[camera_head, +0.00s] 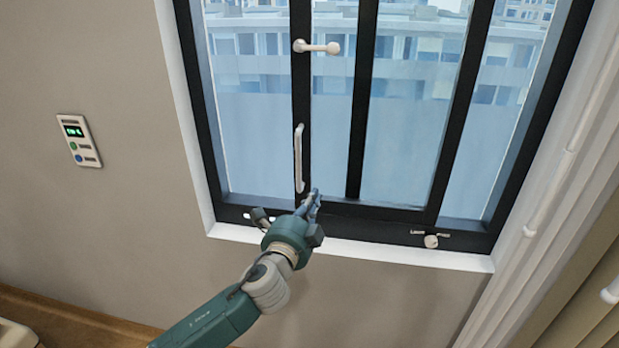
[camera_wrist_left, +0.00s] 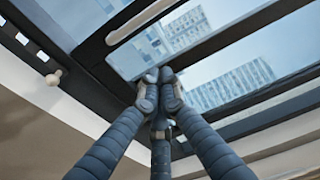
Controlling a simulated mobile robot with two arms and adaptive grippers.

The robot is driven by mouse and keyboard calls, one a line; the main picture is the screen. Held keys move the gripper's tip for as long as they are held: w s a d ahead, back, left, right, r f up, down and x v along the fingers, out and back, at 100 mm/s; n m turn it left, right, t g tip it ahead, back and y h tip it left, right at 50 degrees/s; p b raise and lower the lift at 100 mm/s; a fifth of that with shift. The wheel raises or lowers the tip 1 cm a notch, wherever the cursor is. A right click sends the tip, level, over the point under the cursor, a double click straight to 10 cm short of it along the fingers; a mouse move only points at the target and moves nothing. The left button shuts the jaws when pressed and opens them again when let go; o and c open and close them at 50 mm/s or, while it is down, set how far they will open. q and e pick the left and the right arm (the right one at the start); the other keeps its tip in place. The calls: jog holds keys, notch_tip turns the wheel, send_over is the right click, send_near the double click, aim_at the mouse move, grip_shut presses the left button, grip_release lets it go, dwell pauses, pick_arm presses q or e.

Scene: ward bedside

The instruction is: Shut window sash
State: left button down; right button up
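The window has a dark frame (camera_head: 201,80) with dark upright bars and a white surround. The sash stile (camera_head: 301,95) carries a white upright pull handle (camera_head: 298,158) and a white lever (camera_head: 316,47) higher up. I cannot tell how far the sash stands open. My left gripper (camera_head: 314,200) is at the bottom of the window, just below and right of the pull handle. In the left wrist view its fingers (camera_wrist_left: 160,88) are closed together at the tips, with nothing visible between them. The pull handle (camera_wrist_left: 139,22) passes beyond the fingertips there, apart from them. My right gripper is not in view.
A small white knob (camera_head: 431,241) sits on the bottom frame at the right. A white wall panel (camera_head: 78,140) with a green display is on the wall at left. White pipes (camera_head: 570,150) run down beside the window at right. The wall below the window is bare.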

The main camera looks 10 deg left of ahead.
pick_arm(q)
jog(key=w+d+p, duration=0.1)
jog(key=w, duration=0.8)
jog(key=a, duration=0.1)
jog(key=s+a+p, duration=0.1)
jog(key=a+p, duration=0.1)
jog(key=shift+s+a, duration=0.25)
jog(key=shift+a, duration=0.15)
jog(key=shift+w+d, duration=0.1)
